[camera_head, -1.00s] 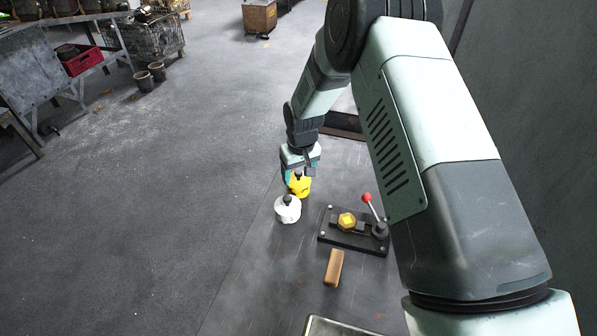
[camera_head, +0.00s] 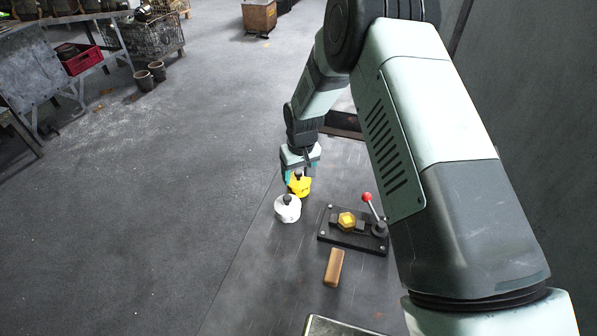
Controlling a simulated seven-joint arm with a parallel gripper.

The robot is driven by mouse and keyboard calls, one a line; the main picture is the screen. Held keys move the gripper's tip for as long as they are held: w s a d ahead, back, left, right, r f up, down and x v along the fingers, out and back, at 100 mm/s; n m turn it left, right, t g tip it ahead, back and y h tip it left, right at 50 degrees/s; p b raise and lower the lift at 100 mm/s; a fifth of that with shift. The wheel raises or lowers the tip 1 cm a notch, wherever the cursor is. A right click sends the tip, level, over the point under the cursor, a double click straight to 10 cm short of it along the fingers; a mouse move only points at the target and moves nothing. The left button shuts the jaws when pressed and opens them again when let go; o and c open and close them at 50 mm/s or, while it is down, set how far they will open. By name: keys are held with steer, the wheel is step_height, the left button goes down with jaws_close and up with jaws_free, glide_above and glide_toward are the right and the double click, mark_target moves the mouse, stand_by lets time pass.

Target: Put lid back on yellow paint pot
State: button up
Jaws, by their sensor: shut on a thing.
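The yellow paint pot (camera_head: 301,188) stands on the dark table near its left edge, behind a white pot. My gripper (camera_head: 298,175) is directly above and at the yellow pot, pointing down. It is shut on a small dark piece at the top of the pot, which looks like the lid's knob (camera_head: 298,174). The lid's rim is too small to tell, so I cannot see whether it rests fully on the pot. The white pot (camera_head: 287,209) has a dark knob on top and stands just in front.
A black clamp fixture (camera_head: 352,232) with a yellow hexagonal piece and a red-knobbed lever (camera_head: 367,197) stands to the right. A brown block (camera_head: 334,267) lies in front of it. A tray edge (camera_head: 335,326) shows at the bottom. The table between the white pot and the block is clear.

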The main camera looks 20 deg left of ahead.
stand_by(0.3)
steer(key=o, duration=1.1)
steer(key=shift+o, duration=0.4)
steer(key=shift+r, duration=0.1)
steer(key=shift+r, duration=3.4)
jaws_close()
steer(key=shift+f, duration=0.25)
steer(key=shift+f, duration=1.85)
